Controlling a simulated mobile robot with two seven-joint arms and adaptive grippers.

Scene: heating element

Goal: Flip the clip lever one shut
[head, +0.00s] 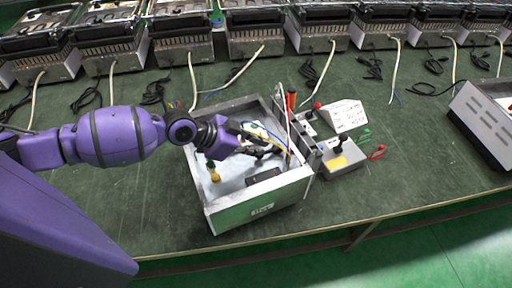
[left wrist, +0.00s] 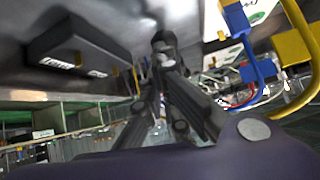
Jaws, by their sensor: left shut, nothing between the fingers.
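My left gripper (head: 278,152) reaches from the left into an open grey metal housing (head: 204,205). It is shut and empty, its dark fingers low inside near the right wall. In the left wrist view the fingers (left wrist: 163,45) point up the picture. A black box (head: 263,177) lies on the housing floor just in front of the gripper; it also shows in the left wrist view (left wrist: 80,48). Blue (left wrist: 234,18) and yellow wires (left wrist: 295,48) with flat ends pass right of the fingers. I cannot make out clip lever one; the fingers may hide it. My right gripper is out of view.
A yellow-and-black post (head: 213,173) stands at the housing's left. Several heaters line the back. Bench left is clear.

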